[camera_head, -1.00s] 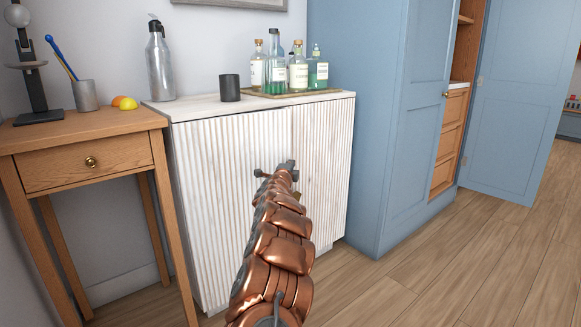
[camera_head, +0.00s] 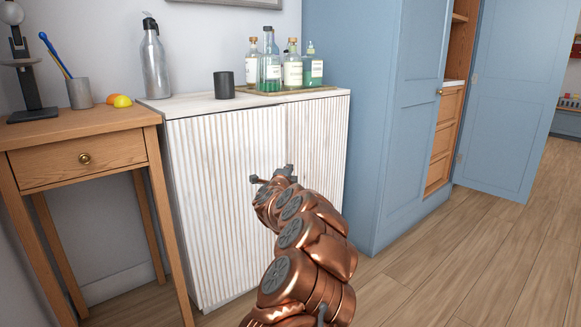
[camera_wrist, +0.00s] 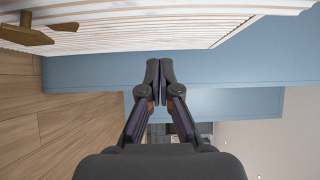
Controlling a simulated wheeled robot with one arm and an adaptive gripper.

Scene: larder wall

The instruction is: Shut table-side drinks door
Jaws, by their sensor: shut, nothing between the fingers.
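The drinks cabinet has pale, vertically ribbed doors. The table-side door (camera_head: 215,190) is the left one, beside the wooden table. It looks almost flush with the right door (camera_head: 320,150), but I cannot tell whether a small gap remains. My gripper (camera_head: 272,177) is in front of the door near the seam, and my arm hides the lower part there. In the wrist view my gripper (camera_wrist: 160,68) is shut and empty, its fingertips apart from the ribbed front (camera_wrist: 150,28). A brass-brown handle (camera_wrist: 30,30) shows at the upper left of that view.
A wooden table (camera_head: 85,130) stands close at the left. Bottles on a tray (camera_head: 300,89), a dark cup (camera_head: 224,85) and a metal flask (camera_head: 154,62) stand on the cabinet top. A blue cupboard (camera_head: 340,40) is at the right. Floor at the lower right is clear.

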